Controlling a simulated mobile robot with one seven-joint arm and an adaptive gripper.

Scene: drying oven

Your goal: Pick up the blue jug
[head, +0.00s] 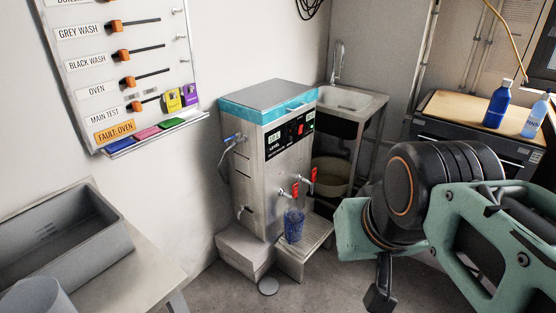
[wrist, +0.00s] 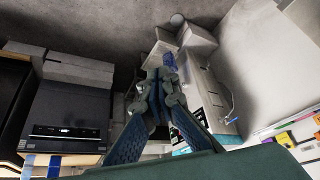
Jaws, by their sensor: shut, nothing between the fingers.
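The blue jug (head: 294,225) is a translucent, patterned vessel. It stands upright on the low metal step under the red-handled taps of the steel water unit (head: 262,150). In the wrist view a small blue shape (wrist: 170,61), which looks like the jug, shows just beyond the fingertips and is partly covered by them. My gripper (wrist: 159,82) is shut and empty in the wrist view. In the head view my arm is at the right, and the dark gripper part (head: 380,296) hangs low, apart from the jug and to its right.
A sink (head: 345,98) with a bucket (head: 331,177) below stands behind the unit. A blue bottle (head: 497,104) and a lighter blue bottle (head: 535,117) are on the wooden top at right. A grey tub (head: 65,240) sits on the left table. A label board (head: 125,60) hangs above.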

